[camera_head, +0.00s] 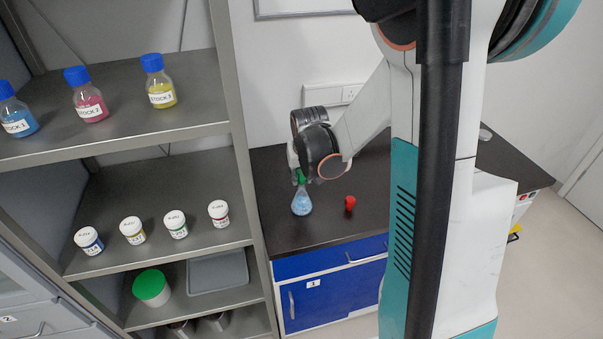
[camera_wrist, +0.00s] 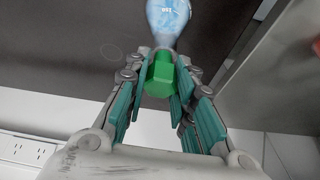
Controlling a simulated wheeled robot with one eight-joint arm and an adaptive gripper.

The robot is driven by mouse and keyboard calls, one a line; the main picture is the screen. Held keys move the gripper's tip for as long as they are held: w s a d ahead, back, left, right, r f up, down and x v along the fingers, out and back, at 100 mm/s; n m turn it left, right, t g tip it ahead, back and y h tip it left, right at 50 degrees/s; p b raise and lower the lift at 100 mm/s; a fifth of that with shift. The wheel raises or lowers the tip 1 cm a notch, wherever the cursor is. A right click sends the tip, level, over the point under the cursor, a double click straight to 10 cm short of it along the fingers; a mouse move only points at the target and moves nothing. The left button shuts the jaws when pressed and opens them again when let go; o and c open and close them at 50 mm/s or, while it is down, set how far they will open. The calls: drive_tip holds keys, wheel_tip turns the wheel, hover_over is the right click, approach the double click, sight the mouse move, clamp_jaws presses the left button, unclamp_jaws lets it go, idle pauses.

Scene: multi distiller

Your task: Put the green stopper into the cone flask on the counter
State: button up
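The cone flask (camera_head: 301,204) holds something blue and stands upright on the dark counter. It also shows at the top of the wrist view (camera_wrist: 171,22). The green stopper (camera_wrist: 160,78) is between my fingertips in the wrist view and lines up with the flask's neck. In the head view, the green stopper (camera_head: 300,177) shows at the top of the flask. I cannot tell how deep it sits in the mouth. My gripper (camera_wrist: 162,74) points down over the flask, its fingers closed against both sides of the stopper.
A red stopper-like object (camera_head: 350,203) stands on the counter (camera_head: 320,235) just right of the flask. A metal shelf (camera_head: 235,110) with bottles and jars rises close on the left. The wall with a socket (camera_head: 335,94) is behind.

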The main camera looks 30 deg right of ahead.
drive_tip(key=o, duration=0.4)
drive_tip(key=v, duration=1.2)
idle(0.3)
